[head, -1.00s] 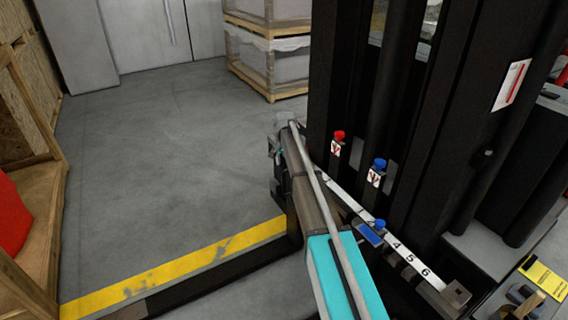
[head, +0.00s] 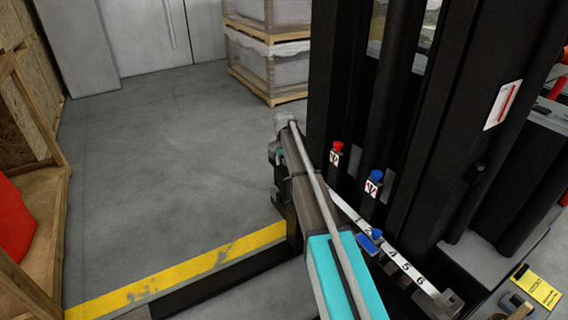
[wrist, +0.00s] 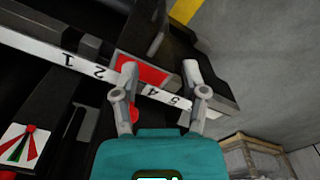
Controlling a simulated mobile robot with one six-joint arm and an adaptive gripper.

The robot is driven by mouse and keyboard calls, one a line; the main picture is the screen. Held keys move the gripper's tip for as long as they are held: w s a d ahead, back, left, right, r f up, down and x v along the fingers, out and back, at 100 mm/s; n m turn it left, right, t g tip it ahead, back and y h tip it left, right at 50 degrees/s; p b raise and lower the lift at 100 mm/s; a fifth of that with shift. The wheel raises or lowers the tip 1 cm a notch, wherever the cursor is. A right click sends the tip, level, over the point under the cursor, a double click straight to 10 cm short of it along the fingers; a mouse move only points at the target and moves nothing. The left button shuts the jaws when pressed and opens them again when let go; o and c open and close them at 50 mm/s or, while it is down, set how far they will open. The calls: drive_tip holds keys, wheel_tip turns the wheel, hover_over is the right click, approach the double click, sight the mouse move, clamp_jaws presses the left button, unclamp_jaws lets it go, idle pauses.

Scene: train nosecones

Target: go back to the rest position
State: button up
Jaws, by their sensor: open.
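My gripper (wrist: 158,72) shows in the wrist view with its two grey fingers spread apart and nothing held between them. Behind the fingers is a white strip (wrist: 86,64) with numbers on it. A red rectangular plate (wrist: 143,70) lies by the strip, and a red knob (wrist: 131,113) is partly hidden by the left finger. In the head view my arm reaches from the bottom edge up to the left of the black column. Its fingers cannot be made out there. The numbered strip (head: 391,254) also shows in the head view, right of my arm.
A tall black column frame (head: 445,120) stands close on the right, with a red knob (head: 338,146) and a blue knob (head: 376,174). Wooden crates (head: 268,62) stand at the back. A wooden structure (head: 38,220) is at the left. The grey floor (head: 160,150) between is clear.

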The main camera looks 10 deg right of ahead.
drive_tip(key=s+a+n, duration=0.2)
drive_tip(key=s+n, duration=0.2)
drive_tip(key=s, duration=1.6)
drive_tip(key=s+a+n, duration=0.2)
drive_tip(key=s+n, duration=0.2)
drive_tip(key=s, duration=1.6)
wheel_tip(320, 180, up, 27)
drive_tip(key=p, duration=2.7)
drive_tip(key=shift+w, duration=0.4)
drive_tip(key=shift+d+r, duration=0.1)
